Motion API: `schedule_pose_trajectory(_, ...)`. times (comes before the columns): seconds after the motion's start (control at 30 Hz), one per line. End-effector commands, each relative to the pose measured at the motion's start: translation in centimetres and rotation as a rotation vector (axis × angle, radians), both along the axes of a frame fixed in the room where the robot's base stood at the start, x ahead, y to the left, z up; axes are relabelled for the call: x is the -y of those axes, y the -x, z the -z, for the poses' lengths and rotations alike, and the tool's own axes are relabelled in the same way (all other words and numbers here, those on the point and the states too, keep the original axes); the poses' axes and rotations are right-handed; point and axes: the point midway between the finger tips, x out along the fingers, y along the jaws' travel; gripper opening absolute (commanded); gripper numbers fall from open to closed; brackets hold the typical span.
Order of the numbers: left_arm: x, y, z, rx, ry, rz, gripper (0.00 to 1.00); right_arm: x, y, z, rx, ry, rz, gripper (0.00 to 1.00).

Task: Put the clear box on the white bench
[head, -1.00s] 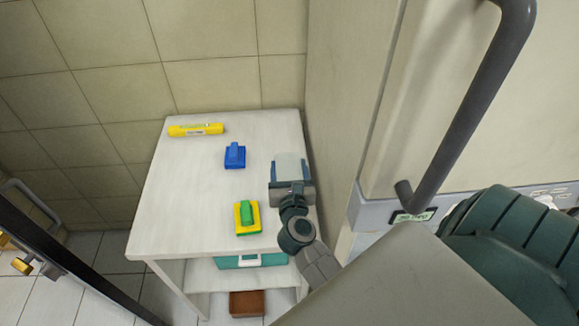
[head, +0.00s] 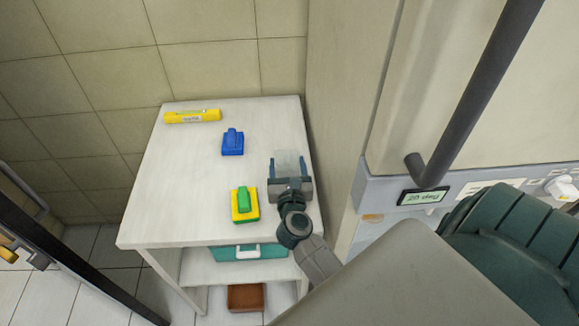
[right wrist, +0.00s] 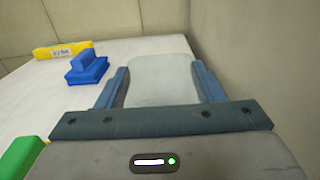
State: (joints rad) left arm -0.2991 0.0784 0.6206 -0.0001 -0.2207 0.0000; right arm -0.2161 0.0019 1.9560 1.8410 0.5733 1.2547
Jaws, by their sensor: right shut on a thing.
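The clear box (head: 290,160) is between the fingers of my right gripper (head: 289,167), over the right side of the white bench (head: 180,190). In the right wrist view the clear box (right wrist: 162,82) looks pale and translucent, with a blue finger of my right gripper (right wrist: 162,88) on each side. The gripper is shut on it. I cannot tell whether the box's underside touches the bench top. My left gripper is not in view.
On the bench are a yellow tube (head: 192,116), a blue block-like item (head: 232,142) and a yellow-green one (head: 244,204). A teal case (head: 248,252) sits on the shelf below, with a brown box (head: 245,297) lower. A wall and an appliance with a dark handle (head: 480,100) stand on the right.

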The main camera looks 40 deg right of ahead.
Motion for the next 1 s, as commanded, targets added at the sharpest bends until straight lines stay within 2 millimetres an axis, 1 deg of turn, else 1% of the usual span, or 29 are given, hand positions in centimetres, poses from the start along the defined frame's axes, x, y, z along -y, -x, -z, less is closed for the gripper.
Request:
schedule_pose_trajectory(0.03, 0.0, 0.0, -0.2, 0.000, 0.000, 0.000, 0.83, 0.2, -0.6, -0.2, 0.000, 0.001, 0.000, 0.37)
schedule_pose_trajectory(0.4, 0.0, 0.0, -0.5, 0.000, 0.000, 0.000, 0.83, 1.3, -4.1, -0.1, 0.001, 0.001, 0.000, 0.37)
schedule_pose_trajectory(0.6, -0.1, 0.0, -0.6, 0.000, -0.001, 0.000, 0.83, 1.9, -5.8, -0.1, 0.000, 0.001, 0.000, 0.37)
schedule_pose_trajectory(0.8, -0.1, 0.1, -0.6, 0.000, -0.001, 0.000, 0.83, 2.2, -6.7, -0.1, 0.000, 0.000, 0.000, 0.37)
schedule_pose_trajectory(1.0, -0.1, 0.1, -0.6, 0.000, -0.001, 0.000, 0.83, 2.3, -6.9, 0.0, 0.000, 0.000, 0.000, 0.37)
